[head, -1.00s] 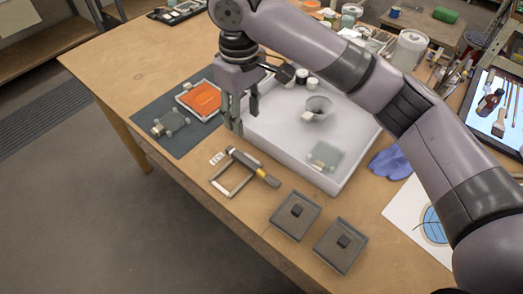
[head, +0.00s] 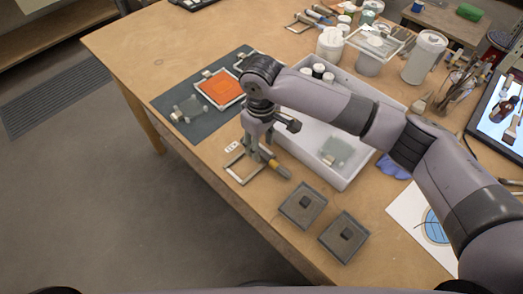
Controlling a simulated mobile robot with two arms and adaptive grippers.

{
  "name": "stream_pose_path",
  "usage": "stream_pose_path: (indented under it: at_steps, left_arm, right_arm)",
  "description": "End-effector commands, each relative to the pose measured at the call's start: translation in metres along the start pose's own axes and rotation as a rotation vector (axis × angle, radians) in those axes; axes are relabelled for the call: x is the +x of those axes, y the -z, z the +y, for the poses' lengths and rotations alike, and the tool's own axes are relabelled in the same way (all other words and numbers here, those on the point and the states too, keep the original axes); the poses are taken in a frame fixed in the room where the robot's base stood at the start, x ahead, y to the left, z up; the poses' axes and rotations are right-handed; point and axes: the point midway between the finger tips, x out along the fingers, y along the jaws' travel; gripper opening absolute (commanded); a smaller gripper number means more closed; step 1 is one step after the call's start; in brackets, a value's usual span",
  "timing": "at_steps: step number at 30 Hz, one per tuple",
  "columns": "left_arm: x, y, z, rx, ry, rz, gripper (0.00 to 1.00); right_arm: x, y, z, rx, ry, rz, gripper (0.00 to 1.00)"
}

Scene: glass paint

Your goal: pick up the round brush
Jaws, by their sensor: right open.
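A slim brush-like tool with a yellow band (head: 279,170) lies across a small grey frame (head: 240,172) near the table's front edge. I cannot tell for sure that it is the round brush. My right gripper (head: 257,153) points down just above this tool, its fingers open. The fingers cover the tool's far end, and I cannot tell whether they touch it. Other brushes (head: 458,97) stand in a cluster at the right, their types too small to tell. My left gripper is not in view.
A white bin (head: 337,181) stands behind my right gripper, partly hidden by my arm. A dark mat (head: 190,137) with an orange framed panel (head: 219,90) is to the left. Two grey square trays (head: 303,204) (head: 343,236) lie in front. Jars (head: 425,58) stand behind.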

Motion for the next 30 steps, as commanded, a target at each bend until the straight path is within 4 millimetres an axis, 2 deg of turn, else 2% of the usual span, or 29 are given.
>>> stream_pose_path:
  at_steps: [2,7,15,30]
  left_arm:
    - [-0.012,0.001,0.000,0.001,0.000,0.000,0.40]
    - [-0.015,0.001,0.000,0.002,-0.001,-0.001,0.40]
    - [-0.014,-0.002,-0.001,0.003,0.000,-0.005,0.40]
    - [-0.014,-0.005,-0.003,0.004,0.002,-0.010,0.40]
  right_arm:
    - [0.009,0.000,0.003,0.003,0.001,-0.004,0.42]
    - [0.030,0.000,0.003,0.001,0.000,-0.002,0.42]
    - [0.033,0.000,0.002,0.000,0.000,-0.001,0.41]
    - [0.032,0.001,0.002,0.000,-0.001,0.000,0.08]
